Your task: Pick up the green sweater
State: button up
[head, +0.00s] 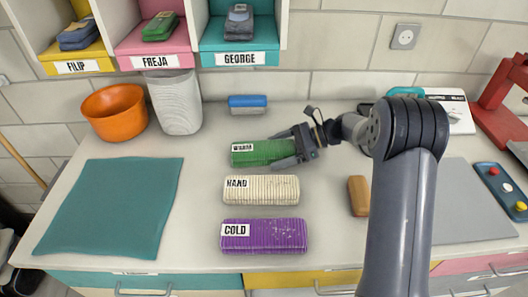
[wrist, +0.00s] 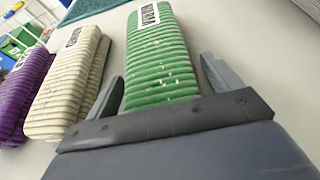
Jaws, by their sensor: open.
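The green ribbed sweater (head: 262,153), folded into a long block with a white label reading "WARM", lies on the white counter at the middle. It also shows in the wrist view (wrist: 160,60), running up between my fingers. My gripper (head: 290,150) is open at the sweater's right end, with one finger on each side. The near end of the sweater is hidden behind the gripper body.
A cream block labelled "HAND" (head: 262,190) and a purple one labelled "COLD" (head: 264,236) lie nearer. A blue brush-like thing (head: 248,102) lies behind. A teal cloth (head: 112,208), orange bowl (head: 116,110) and white bin (head: 176,103) are left. A brown block (head: 358,196) lies right.

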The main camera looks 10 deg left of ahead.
jog(key=shift+c, duration=0.3)
jog(key=c, duration=1.2)
